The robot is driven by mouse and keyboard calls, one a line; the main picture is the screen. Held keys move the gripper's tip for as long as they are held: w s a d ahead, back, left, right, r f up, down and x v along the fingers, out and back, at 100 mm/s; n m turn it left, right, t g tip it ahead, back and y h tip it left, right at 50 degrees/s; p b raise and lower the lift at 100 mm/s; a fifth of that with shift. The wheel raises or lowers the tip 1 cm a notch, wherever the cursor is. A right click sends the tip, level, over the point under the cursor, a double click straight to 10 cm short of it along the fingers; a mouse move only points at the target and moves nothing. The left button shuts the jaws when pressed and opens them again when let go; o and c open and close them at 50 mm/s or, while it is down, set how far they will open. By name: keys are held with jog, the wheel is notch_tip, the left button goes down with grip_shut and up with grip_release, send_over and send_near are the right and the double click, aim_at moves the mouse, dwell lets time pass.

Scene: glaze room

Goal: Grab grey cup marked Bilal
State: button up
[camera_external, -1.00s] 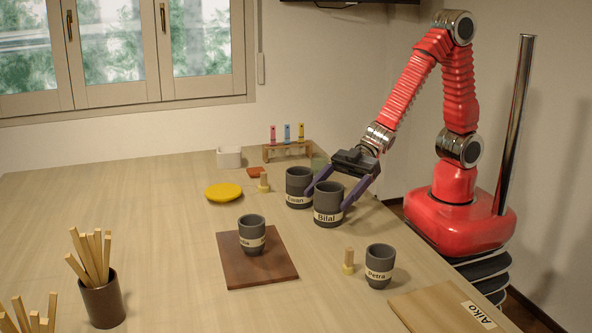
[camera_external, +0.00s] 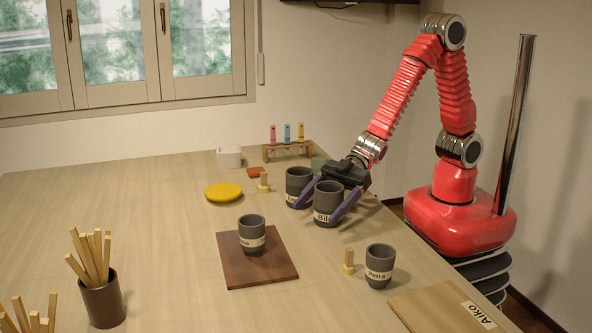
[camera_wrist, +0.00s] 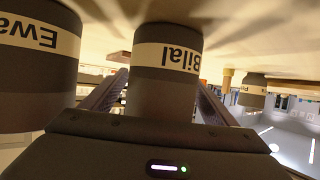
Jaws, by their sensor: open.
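The grey cup marked Bilal (camera_external: 328,196) stands upright on the table, near its right edge. My gripper (camera_external: 321,204) is open, with its purple fingers lowered on either side of this cup. In the wrist view the Bilal cup (camera_wrist: 164,85) sits between the two fingers, and the picture is upside down. A like grey cup (camera_external: 298,180), its label partly covered by a finger, stands close behind and left. In the wrist view this neighbour's label (camera_wrist: 28,36) begins "Ewa". I cannot tell whether the fingers touch the Bilal cup.
A grey cup (camera_external: 251,235) stands on a brown board (camera_external: 232,271). A cup marked Petra (camera_external: 379,268) stands at front right beside a small wooden peg (camera_external: 348,262). A yellow dish (camera_external: 223,192) lies left of the cups. The table's left middle is clear.

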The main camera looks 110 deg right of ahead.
jog(key=shift+c, duration=0.5)
jog(key=c, duration=1.2)
jog(key=shift+r, duration=0.15)
jog(key=shift+c, duration=0.2)
notch_tip(320, 180, up, 10)
jog(key=shift+f, duration=0.1)
